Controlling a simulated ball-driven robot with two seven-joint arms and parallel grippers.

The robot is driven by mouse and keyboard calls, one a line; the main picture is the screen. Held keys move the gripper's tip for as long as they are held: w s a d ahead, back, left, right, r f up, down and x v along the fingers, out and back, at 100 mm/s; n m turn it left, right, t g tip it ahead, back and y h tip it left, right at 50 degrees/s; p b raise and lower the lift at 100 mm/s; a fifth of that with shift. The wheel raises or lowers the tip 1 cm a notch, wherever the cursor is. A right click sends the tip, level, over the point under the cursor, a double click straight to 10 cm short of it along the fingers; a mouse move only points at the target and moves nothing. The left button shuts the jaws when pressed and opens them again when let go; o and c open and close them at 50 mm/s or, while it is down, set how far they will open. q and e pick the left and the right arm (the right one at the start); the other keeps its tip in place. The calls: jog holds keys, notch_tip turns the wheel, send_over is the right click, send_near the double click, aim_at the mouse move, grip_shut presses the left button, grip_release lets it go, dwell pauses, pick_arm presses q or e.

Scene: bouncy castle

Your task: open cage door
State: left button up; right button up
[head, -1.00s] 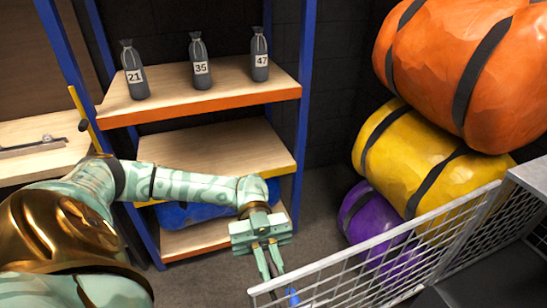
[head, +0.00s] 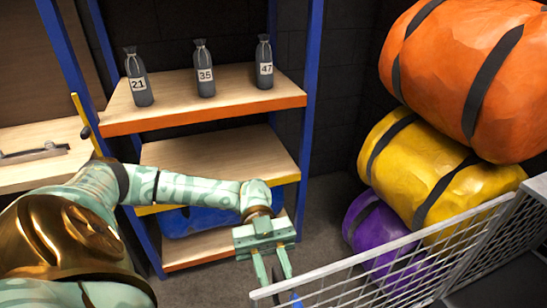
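A cage (head: 372,262) of light grey wire mesh stands at the lower right in the head view, with a flat top rail. Its front left end lies close to my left gripper (head: 279,285). The gripper points downward, and its two fingers show a gap between them. A small blue piece (head: 296,299) shows by the fingertips at the cage's left end, partly cut off by the frame's bottom edge. I cannot tell whether the fingers touch it. My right gripper is not in view.
A blue-post shelf unit (head: 205,110) holds numbered grey bags (head: 205,70). A blue bundle (head: 190,221) lies on its lower shelf. Orange (head: 470,75), yellow (head: 425,170) and purple (head: 375,225) strapped rolls are stacked behind the cage. Grey floor shows between shelf and rolls.

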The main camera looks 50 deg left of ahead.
pick_arm(q)
jog(key=b+v, duration=0.6)
jog(key=v, duration=1)
jog(key=shift+a, duration=0.2)
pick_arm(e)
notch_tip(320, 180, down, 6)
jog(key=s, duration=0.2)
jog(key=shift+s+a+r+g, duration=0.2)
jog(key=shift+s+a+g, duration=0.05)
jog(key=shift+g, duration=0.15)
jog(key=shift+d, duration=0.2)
